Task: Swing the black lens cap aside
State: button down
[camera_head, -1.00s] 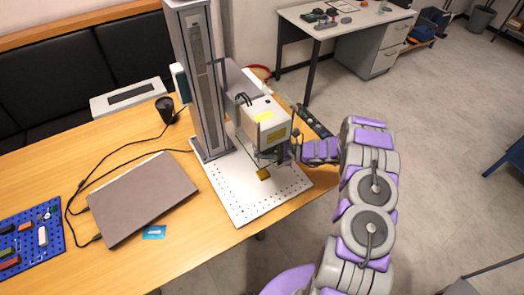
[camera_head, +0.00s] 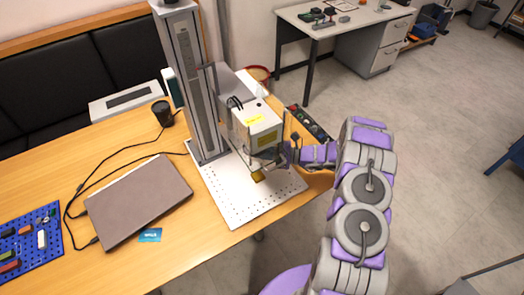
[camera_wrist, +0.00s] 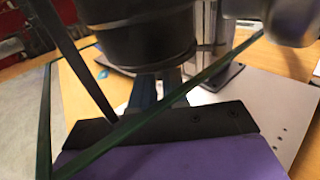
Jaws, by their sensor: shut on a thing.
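The laser marker's white head (camera_head: 258,125) hangs on a tall grey column above a white perforated plate. A black round lens part (camera_wrist: 145,35) fills the upper middle of the wrist view; I cannot separate the cap from the lens housing there. My gripper (camera_head: 284,158) is at the lower right side of the head. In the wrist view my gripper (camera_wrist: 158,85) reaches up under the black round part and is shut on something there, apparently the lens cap. The grip itself is mostly hidden, by the head in one view and by the round part in the other.
A green-edged clear pane (camera_wrist: 190,85) crosses the wrist view close to my gripper. The perforated plate (camera_head: 242,208) lies below, with a small yellow piece (camera_head: 258,175) under the head. A laptop (camera_head: 138,200) and a blue pegboard (camera_head: 45,222) lie to the left.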

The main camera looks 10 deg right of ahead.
jog(key=shift+a+m+t, duration=0.3)
jog(key=shift+m+t, duration=0.1)
jog(key=shift+h, duration=0.3)
jog(key=c, duration=1.1)
grip_release()
jog(key=shift+a, duration=0.1)
jog(key=shift+c, duration=0.2)
jog(key=p+v, duration=0.2)
jog(key=v, duration=1.5)
jog(key=shift+d+f+p, duration=0.25)
jog(key=shift+p, duration=0.05)
